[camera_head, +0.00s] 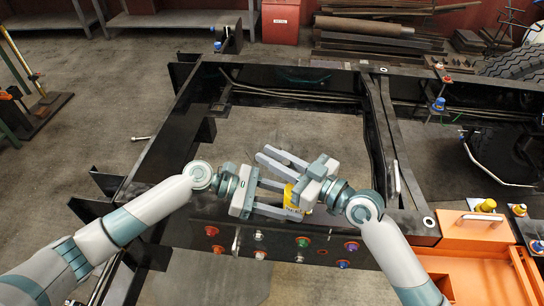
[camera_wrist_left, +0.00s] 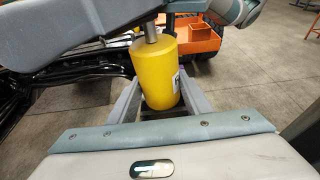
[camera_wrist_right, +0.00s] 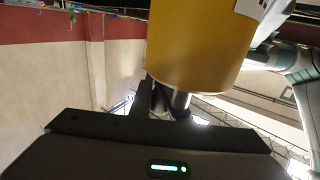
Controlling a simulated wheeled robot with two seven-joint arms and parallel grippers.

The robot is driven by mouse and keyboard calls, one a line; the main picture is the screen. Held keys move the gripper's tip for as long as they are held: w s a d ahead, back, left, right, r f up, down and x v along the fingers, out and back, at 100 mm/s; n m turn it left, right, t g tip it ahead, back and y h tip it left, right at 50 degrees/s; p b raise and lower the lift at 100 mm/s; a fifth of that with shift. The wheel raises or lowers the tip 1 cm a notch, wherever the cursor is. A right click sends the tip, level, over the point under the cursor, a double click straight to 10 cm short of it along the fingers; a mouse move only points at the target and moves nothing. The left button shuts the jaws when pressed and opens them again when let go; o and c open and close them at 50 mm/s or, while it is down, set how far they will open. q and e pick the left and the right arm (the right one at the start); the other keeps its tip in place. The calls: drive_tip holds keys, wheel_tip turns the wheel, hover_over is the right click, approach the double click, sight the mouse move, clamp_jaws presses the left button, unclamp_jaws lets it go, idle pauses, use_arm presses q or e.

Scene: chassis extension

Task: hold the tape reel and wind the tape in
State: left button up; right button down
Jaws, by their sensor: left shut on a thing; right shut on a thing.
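The tape reel (camera_head: 291,194) shows as a small yellow patch between my two grippers in the head view. It is a yellow cylinder in the left wrist view (camera_wrist_left: 153,70), with a metal shaft at its top end. My left gripper (camera_head: 286,202) is shut on the yellow body, one finger on each side. My right gripper (camera_head: 284,164) comes from the right and is shut at the reel's shaft end. In the right wrist view the yellow body (camera_wrist_right: 200,50) fills the upper middle, with a metal stub below it. No drawn-out tape is clearly visible.
The black chassis frame (camera_head: 160,195) lies under and around my arms. Coloured bolts sit on its near beam (camera_head: 275,240). An orange bin (camera_head: 475,270) stands at the lower right. Metal stock (camera_head: 375,40) lies at the back. Open floor is at left.

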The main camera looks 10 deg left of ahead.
drive_tip(key=s+a+n+g+y, duration=0.1)
drive_tip(key=s+n+g, duration=0.5)
drive_tip(key=n+g, duration=0.3)
drive_tip(key=shift+a+g+y, duration=0.25)
drive_tip(key=shift+g+y, duration=0.05)
drive_tip(key=shift+g, duration=2.1)
drive_tip(key=c, duration=1.7)
unclamp_jaws()
drive_tip(key=shift+o, duration=0.2)
drive_tip(key=shift+d, duration=0.1)
